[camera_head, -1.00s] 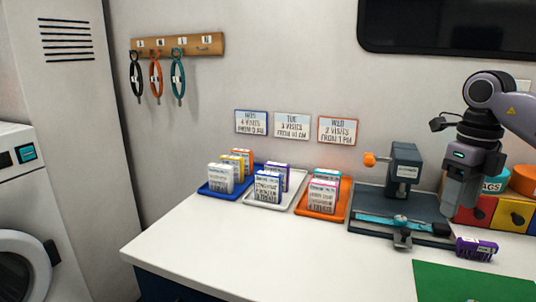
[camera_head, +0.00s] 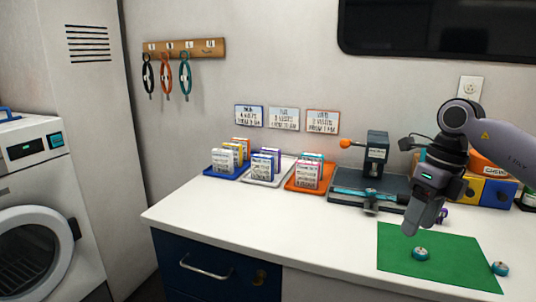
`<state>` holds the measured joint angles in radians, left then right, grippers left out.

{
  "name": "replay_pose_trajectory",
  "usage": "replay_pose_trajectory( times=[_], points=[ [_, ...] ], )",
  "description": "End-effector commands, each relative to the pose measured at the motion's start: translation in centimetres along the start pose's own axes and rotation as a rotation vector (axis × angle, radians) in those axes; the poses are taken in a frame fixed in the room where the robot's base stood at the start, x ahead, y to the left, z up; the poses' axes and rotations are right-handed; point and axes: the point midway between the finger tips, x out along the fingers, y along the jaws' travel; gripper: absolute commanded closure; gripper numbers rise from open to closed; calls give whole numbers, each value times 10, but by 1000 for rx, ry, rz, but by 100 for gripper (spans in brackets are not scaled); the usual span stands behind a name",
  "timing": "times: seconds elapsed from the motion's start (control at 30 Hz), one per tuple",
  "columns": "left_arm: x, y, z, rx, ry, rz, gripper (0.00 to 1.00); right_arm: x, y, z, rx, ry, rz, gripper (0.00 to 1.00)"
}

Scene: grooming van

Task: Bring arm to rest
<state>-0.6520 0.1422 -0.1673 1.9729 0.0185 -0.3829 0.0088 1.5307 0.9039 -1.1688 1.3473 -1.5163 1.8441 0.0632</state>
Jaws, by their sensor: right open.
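My right arm comes in from the right side of the head view. Its gripper (camera_head: 422,220) points down over the back part of the green mat (camera_head: 395,251), with its jaws open and nothing seen between them. A small round teal item (camera_head: 421,253) lies on the mat just in front of the fingers, apart from them in the picture. My left gripper is out of view.
A grey bench device (camera_head: 375,160) with a teal strip stands left of the gripper. Blue, white and orange trays (camera_head: 303,189) hold upright cards. Coloured drawers (camera_head: 497,192) stand behind the arm. Another teal item (camera_head: 500,268) lies at the mat's right edge. The front left counter is clear.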

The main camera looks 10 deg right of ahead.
Motion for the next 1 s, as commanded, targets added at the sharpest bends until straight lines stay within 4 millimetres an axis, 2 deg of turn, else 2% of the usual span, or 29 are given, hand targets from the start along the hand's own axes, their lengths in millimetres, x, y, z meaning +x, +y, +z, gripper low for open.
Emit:
replay_pose_trajectory(
  times=[0.03,0.1,0.17,0.3,0.43,0.6,0.7,0.8,0.9,1.0],
  points=[
    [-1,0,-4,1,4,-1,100,18,18,9,-34,-12,62,43],
    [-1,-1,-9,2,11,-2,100,39,44,21,-74,-43,156,43],
    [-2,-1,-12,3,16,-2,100,57,68,30,-100,-72,250,43],
    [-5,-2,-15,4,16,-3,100,92,133,45,-127,-150,502,43],
    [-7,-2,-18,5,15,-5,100,110,190,52,-93,-223,751,43],
    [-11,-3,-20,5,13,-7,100,116,246,57,41,-314,1071,43],
    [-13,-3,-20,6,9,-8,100,115,268,60,165,-365,1247,43],
    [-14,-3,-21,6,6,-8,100,112,279,63,323,-411,1408,43],
    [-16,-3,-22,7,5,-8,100,112,280,65,511,-453,1551,43],
    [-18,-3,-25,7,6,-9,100,116,273,66,728,-488,1669,43]
  ],
)
